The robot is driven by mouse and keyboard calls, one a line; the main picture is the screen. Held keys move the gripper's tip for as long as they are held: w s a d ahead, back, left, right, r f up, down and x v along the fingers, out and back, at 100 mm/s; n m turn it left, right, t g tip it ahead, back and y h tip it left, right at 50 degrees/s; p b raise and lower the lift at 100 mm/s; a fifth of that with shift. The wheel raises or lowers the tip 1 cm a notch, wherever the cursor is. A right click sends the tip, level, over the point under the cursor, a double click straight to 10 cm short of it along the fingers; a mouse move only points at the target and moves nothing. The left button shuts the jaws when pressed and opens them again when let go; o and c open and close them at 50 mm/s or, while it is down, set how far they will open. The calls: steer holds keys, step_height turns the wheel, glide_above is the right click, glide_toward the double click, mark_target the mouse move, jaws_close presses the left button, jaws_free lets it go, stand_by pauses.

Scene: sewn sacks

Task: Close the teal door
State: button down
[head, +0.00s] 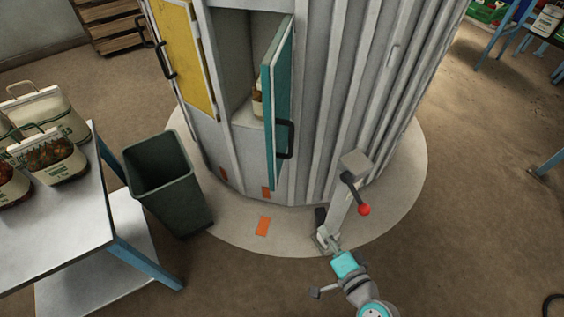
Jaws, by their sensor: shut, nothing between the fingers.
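The teal door (283,95) hangs open on the front of a grey ribbed round cabinet, swung outward toward me. Its dark handle (286,138) is on its right-hand face. Behind the door is a compartment (247,112) with an item inside, partly hidden by the door. My gripper (321,236) is shut and empty, low in front of the cabinet, to the right of and below the door, apart from it in the picture.
A yellow door (185,58) with a dark handle is left of the compartment. A lever with a red knob (364,210) stands on a post at right. A dark green bin (167,181) and a table (75,205) with several sacks are at left.

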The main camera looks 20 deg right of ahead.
steer(key=w+r+m+t+y, duration=0.25)
steer(key=w+r, duration=0.35)
steer(key=w, duration=0.3)
glide_toward(275, 154)
steer(key=w+d+r, duration=0.1)
steer(key=w+d, duration=0.1)
steer(key=w, duration=0.1)
steer(key=shift+w+a+n+g+y, duration=0.25)
steer(key=shift+w+a+g+y, duration=0.15)
steer(key=shift+w+a, duration=0.9)
steer(key=shift+a, duration=0.35)
